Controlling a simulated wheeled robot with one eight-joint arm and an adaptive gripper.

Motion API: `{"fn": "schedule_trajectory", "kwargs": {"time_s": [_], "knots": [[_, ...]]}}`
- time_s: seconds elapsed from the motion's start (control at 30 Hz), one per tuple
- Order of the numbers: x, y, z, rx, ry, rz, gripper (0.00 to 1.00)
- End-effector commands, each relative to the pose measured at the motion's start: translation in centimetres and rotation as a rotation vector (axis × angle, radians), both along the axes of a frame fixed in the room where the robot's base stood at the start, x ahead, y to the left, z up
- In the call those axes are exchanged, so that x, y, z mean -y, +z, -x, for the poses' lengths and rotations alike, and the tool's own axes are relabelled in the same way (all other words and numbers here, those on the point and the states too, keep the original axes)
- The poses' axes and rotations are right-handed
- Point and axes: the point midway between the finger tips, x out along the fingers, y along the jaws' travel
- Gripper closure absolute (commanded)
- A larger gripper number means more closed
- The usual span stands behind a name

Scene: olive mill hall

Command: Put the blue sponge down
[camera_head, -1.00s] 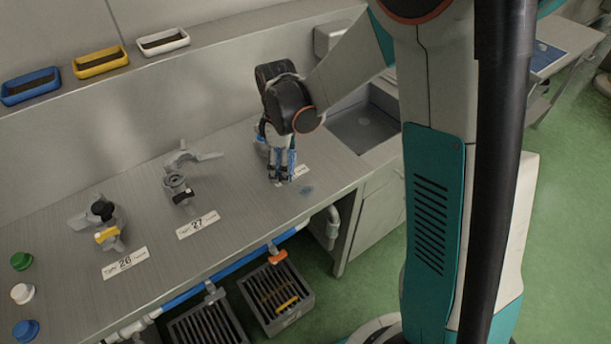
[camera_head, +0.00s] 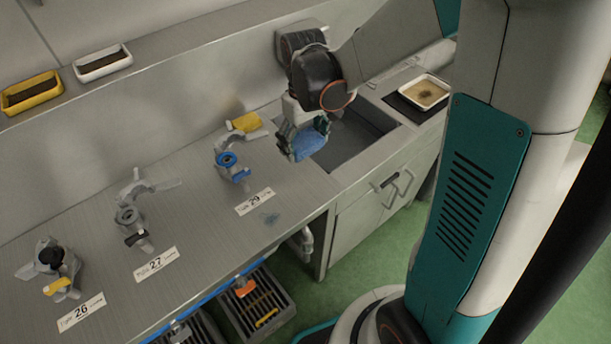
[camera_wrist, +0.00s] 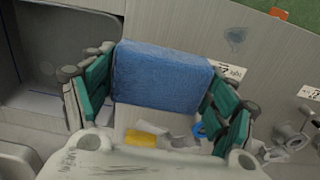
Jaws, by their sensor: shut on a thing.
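The blue sponge (camera_wrist: 160,78) is a block held between the two green-padded fingers of my gripper (camera_wrist: 158,92) in the wrist view. In the head view my gripper (camera_head: 303,140) is shut on the sponge (camera_head: 311,146), above the counter near the left edge of the sink. The sponge appears to be in the air, apart from the counter (camera_head: 195,205). Part of it is hidden behind the fingers.
The sink basin (camera_head: 352,140) lies beside my gripper. A white tray with brownish contents (camera_head: 424,92) stands on a dark mat right of the sink. Valves stand by labels 26, 27 and 29 (camera_head: 255,201). A bluish wet-looking spot (camera_head: 269,218) marks the counter's front.

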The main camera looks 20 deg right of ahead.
Motion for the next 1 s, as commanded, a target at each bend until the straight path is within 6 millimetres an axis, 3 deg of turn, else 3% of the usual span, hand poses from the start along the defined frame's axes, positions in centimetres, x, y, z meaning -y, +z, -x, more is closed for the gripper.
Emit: {"fn": "schedule_trajectory", "kwargs": {"time_s": [0.1,0.33,0.67,0.9,1.0], "knots": [[0.0,-3.4,-0.1,0.000,0.001,0.000,0.48],[0.0,-8.4,-0.1,0.000,0.002,0.000,0.48],[0.0,-10.9,0.0,0.000,0.002,0.000,0.48],[0.0,-14.2,-0.1,0.000,0.003,0.000,0.48],[0.0,-14.5,0.0,0.000,0.003,0.000,0.48]]}}
